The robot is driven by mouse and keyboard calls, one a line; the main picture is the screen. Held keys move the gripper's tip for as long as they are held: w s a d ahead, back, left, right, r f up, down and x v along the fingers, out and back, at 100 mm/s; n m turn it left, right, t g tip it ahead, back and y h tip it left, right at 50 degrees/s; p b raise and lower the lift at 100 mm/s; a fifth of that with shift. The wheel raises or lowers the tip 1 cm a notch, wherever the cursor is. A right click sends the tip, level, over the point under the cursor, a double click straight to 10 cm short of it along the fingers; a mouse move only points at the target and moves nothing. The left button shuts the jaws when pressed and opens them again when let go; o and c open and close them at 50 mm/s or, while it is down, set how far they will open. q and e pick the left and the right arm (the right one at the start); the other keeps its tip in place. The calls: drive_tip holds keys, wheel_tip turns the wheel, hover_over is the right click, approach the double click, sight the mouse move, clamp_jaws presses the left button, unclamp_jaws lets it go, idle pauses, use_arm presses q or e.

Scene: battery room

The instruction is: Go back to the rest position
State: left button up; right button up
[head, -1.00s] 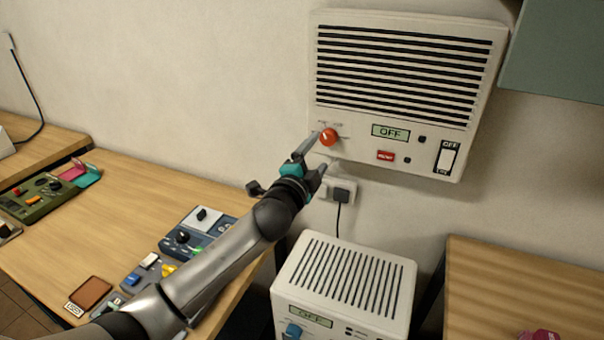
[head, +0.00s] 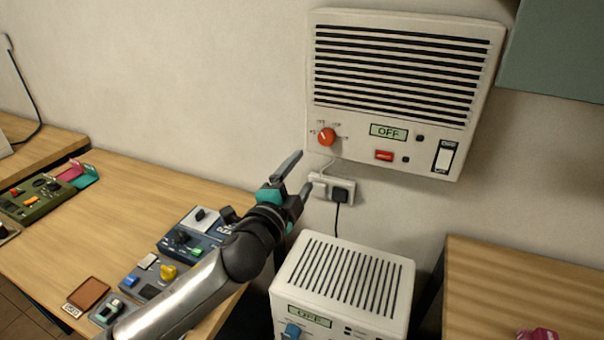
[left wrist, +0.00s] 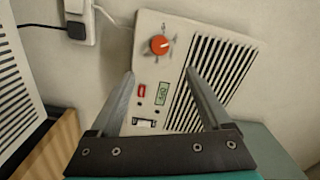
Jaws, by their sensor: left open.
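My left gripper (head: 296,180) is open and empty in the head view. It is in the air in front of the wall, below and left of the wall unit (head: 484,60). The red-orange knob (head: 326,137) on that unit is clear of the fingers, and its display (head: 388,131) reads OFF. In the left wrist view the two open fingers (left wrist: 160,82) frame part of the wall unit, with the knob (left wrist: 159,45) beyond them. My right gripper is in neither view.
A white floor unit (head: 345,280) with a display reading OFF stands below the gripper. A socket with plugs (head: 333,188) is on the wall beside the fingers. The wooden table (head: 110,225) at left holds several devices. Another table (head: 520,290) is at right, under a green cabinet (head: 560,50).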

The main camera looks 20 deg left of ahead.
use_arm(q)
drive_tip(key=s+f+n+g+y, duration=0.2)
drive_tip(key=s+f+n+g, duration=0.6)
drive_tip(key=s+f, duration=0.5)
drive_tip(key=s+d+f+n+g+h, duration=0.1)
drive_tip(key=s+d+f+n+g, duration=0.2)
drive_tip(key=s, duration=0.6)
drive_tip(key=s+d+f+n+g+h, duration=0.15)
drive_tip(key=s+f+g, duration=0.25)
drive_tip(key=s, duration=0.5)
wheel_tip(320, 180, down, 25)
drive_tip(key=s+a+b, duration=0.1)
drive_tip(key=b, duration=0.3)
drive_tip(key=s+a+f+g+b, duration=0.1)
drive_tip(key=s+f+b, duration=0.1)
drive_tip(key=s+f, duration=0.6)
drive_tip(key=s+a+f+g+y+b, duration=0.1)
drive_tip(key=s+a+f+b, duration=0.1)
drive_tip(key=s+f, duration=0.6)
wheel_tip(320, 180, down, 4)
drive_tip(key=shift+r+b, duration=0.1)
drive_tip(key=shift+b, duration=0.35)
